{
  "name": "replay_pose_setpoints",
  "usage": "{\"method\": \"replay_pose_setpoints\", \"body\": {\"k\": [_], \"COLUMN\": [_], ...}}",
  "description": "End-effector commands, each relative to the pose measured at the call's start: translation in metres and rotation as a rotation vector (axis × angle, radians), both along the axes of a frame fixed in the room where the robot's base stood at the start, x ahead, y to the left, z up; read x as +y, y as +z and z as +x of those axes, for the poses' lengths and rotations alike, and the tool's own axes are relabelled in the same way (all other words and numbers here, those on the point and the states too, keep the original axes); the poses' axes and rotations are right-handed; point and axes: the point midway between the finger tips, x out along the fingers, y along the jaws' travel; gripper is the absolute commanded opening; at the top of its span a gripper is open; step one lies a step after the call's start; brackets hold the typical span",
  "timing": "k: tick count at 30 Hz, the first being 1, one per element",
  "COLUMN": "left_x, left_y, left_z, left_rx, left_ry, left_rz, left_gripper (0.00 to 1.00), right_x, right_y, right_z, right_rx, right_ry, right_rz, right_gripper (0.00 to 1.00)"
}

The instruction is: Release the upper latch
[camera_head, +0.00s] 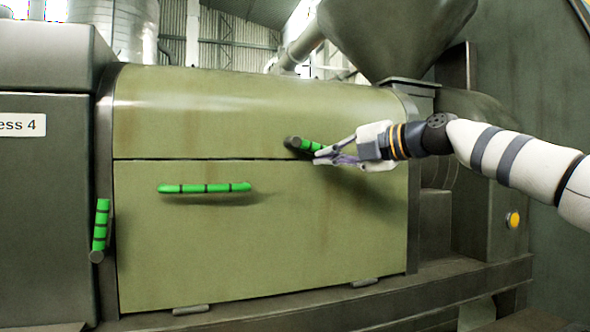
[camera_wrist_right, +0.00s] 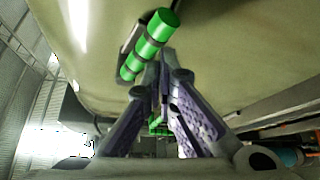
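The upper latch is a short green handle with dark bands (camera_head: 313,146) on a dark pivot, at the right of the seam between the cover's upper and lower panels. It shows large in the right wrist view (camera_wrist_right: 150,46), just beyond the fingertips. My right gripper (camera_head: 317,158) comes in from the right, its tips close to the latch's right end. Its two fingers (camera_wrist_right: 162,76) stand apart with a narrow gap and nothing visibly clamped. I cannot tell whether a finger touches the latch. My left gripper is not in view.
A horizontal green handle (camera_head: 205,188) sits on the lower panel (camera_head: 250,250). Another banded green handle (camera_head: 101,225) hangs at the cover's left edge. A hopper (camera_head: 395,35) stands above right. A yellow button (camera_head: 513,220) is at the right. Open space lies before the cover.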

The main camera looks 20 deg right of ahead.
Motion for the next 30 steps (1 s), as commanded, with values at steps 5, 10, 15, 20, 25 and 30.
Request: {"method": "replay_pose_setpoints", "body": {"k": [5,10,15,20,25,30], "left_x": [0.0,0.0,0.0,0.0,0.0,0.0], "left_y": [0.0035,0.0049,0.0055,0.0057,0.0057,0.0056], "left_z": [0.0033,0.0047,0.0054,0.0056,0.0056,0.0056], "left_rx": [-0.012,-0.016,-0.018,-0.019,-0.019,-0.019], "left_ry": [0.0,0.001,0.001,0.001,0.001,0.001], "left_rz": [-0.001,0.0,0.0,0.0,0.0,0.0], "left_gripper": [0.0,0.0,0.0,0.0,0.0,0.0], "right_x": [0.001,0.0015,0.0024,0.0026,0.0026,0.0026], "right_y": [0.0075,0.0085,0.0092,0.0091,0.0089,0.0087], "right_z": [-0.0008,-0.0006,-0.0003,-0.0003,-0.0002,-0.0001], "right_rx": [-0.007,-0.007,-0.008,-0.007,-0.007,-0.007], "right_ry": [-0.002,-0.002,-0.001,0.0,0.0,0.0], "right_rz": [-0.066,-0.105,-0.126,-0.133,-0.135,-0.135], "right_gripper": [0.0,0.0,0.0,0.0,0.0,0.0]}}
